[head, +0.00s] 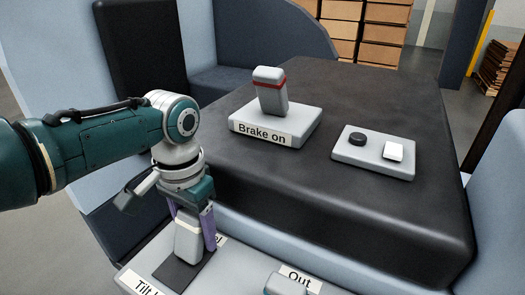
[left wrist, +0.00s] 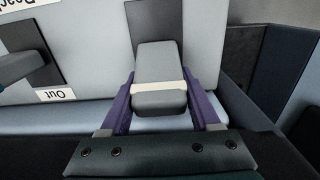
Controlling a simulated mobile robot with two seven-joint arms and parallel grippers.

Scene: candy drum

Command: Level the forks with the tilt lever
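The tilt lever is a grey handle (head: 187,243) with a pale band, standing on a dark slot plate in the light panel at the bottom of the head view. A label beginning "Tilt" (head: 148,284) lies in front of it; another label behind it is mostly hidden. My left gripper (head: 192,232) points down over the lever, with a purple finger on each side. In the left wrist view the handle (left wrist: 158,63) fills the space between the fingertips (left wrist: 159,78), which look closed against its sides. The forks and my right gripper are not in view.
A second lever (head: 287,285) beside an "Out" label (head: 300,278) stands to the right on the same panel. Behind, the dark console (head: 400,95) carries a "Brake on" block (head: 270,125) with an upright red-banded handle, and a small plate (head: 345,155) with two buttons.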

